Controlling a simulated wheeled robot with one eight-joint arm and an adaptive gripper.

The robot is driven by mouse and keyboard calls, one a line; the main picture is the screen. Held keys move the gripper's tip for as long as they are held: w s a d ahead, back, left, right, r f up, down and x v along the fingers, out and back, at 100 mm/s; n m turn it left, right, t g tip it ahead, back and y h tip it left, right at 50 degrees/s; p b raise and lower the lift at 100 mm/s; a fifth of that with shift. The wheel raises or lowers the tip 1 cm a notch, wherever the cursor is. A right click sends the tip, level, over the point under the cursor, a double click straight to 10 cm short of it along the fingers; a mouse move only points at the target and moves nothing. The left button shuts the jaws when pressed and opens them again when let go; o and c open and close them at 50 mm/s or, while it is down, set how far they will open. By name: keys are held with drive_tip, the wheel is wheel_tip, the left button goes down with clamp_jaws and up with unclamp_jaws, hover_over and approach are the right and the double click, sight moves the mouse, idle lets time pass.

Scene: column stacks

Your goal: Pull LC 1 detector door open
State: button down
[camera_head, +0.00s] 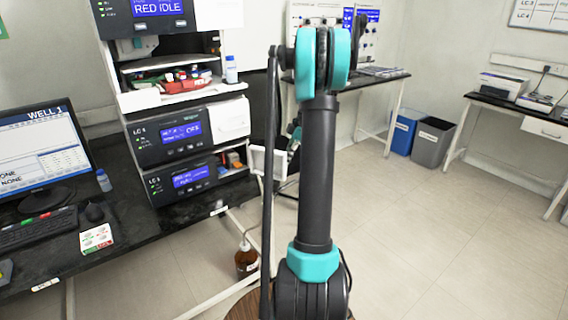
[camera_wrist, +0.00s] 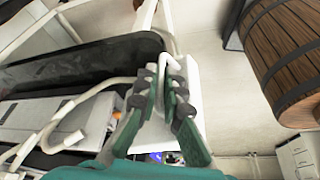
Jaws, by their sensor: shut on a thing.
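The LC stack stands on the black bench at left in the head view. Its lowest unit (camera_head: 182,181) has a blue screen and an open bay (camera_head: 233,160) with small coloured parts at its right. A white door panel (camera_head: 269,163) stands out from that bay, swung away from the front. In the wrist view my gripper (camera_wrist: 163,82) is shut on the white bent handle (camera_wrist: 168,64) of the white door (camera_wrist: 195,86). In the head view my arm hides most of the gripper and the handle.
A monitor (camera_head: 45,150) and keyboard (camera_head: 38,231) occupy the bench at left. A brown bottle (camera_head: 246,259) stands below the bench edge. A wooden barrel (camera_wrist: 285,55) is close at right in the wrist view. Blue (camera_head: 404,132) and grey (camera_head: 432,142) bins stand behind; floor at right is clear.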

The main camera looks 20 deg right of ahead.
drive_tip(key=shift+w+d+n+g, duration=0.2)
drive_tip(key=shift+w+n, duration=0.15)
drive_tip(key=shift+w, duration=0.2)
drive_tip(key=shift+w+d+n+g, duration=0.1)
drive_tip(key=shift+w+d+n, duration=0.1)
drive_tip(key=shift+w+n, duration=0.25)
drive_tip(key=shift+w, duration=0.1)
drive_tip(key=c, duration=1.7)
unclamp_jaws()
drive_tip(key=shift+r, duration=0.1)
drive_tip(key=v, duration=1.2)
